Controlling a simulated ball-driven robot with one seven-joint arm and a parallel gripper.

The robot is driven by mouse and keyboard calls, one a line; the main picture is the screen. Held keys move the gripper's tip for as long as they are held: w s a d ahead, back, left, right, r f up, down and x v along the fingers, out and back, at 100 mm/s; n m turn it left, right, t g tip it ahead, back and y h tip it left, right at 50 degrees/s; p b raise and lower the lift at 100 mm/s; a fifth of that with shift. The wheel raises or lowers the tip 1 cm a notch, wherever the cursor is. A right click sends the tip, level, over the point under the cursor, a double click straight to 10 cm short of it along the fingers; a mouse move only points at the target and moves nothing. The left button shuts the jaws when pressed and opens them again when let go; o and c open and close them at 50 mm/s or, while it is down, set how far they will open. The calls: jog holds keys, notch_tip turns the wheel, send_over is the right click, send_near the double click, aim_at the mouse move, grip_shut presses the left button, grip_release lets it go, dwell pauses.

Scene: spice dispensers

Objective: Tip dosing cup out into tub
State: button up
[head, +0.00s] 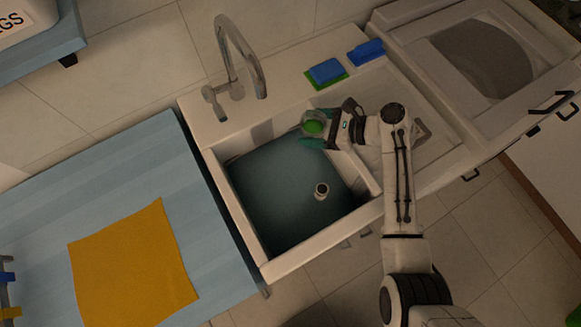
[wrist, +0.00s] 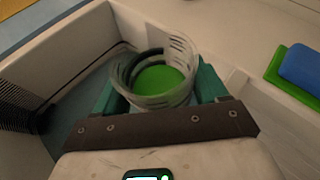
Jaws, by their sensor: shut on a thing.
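A clear dosing cup (head: 313,124) with bright green contents is held over the back right corner of the white sink-like tub (head: 275,185). In the wrist view the cup (wrist: 153,82) sits between the teal fingers of my gripper (head: 312,138), which is shut on it. The cup looks roughly upright, with the green still inside. The tub has a dark teal bottom and also shows in the wrist view (wrist: 82,42). My gripper (wrist: 160,88) hides part of the cup's lower side.
A small round upright fitting (head: 321,190) stands in the tub. A tap (head: 238,60) rises behind it. A blue sponge (head: 326,71) on a green pad and another blue block (head: 367,51) lie on the counter. A blue table with an orange cloth (head: 135,265) is at left.

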jog(key=shift+s+a+r, duration=0.1)
jog(key=shift+s+r, duration=0.05)
jog(key=shift+s, duration=0.05)
jog(key=shift+s+a+f+n+t+h, duration=0.25)
jog(key=shift+s+f+n+t, duration=0.15)
jog(key=shift+n, duration=0.15)
jog(key=shift+s+a+f+n+t+h, duration=0.15)
jog(key=shift+s+f+n+t+h, duration=0.1)
jog(key=shift+s+n+t, duration=0.25)
jog(key=shift+f+b, duration=0.35)
jog(key=shift+b, duration=0.1)
jog(key=shift+s+a+f+n+t+h+b, duration=0.15)
jog(key=shift+s+a+n+t+b, duration=0.1)
jog(key=shift+s+n+b, duration=0.25)
jog(key=shift+s+a+f+n+t+h+b, duration=0.15)
jog(key=shift+n+t+b, duration=0.1)
jog(key=shift+b, duration=0.4)
jog(key=shift+s+r+n+t+b, duration=0.2)
jog(key=shift+r+n+t+b, duration=0.25)
jog(key=shift+b, duration=0.5)
jog(key=shift+s+a+r+n+t+h+b, duration=0.1)
jog(key=shift+r+n+t+h+b, duration=0.4)
jog(key=shift+b, duration=1.75)
jog(key=shift+s+a+r+n+t+h+b, duration=0.1)
jog(key=shift+r+n+t+b, duration=0.75)
jog(key=shift+b, duration=1.35)
jog(key=shift+s+a+r+n+t, duration=0.1)
jog(key=shift+s+a+n+t, duration=0.15)
jog(key=shift+s+n+t, duration=0.55)
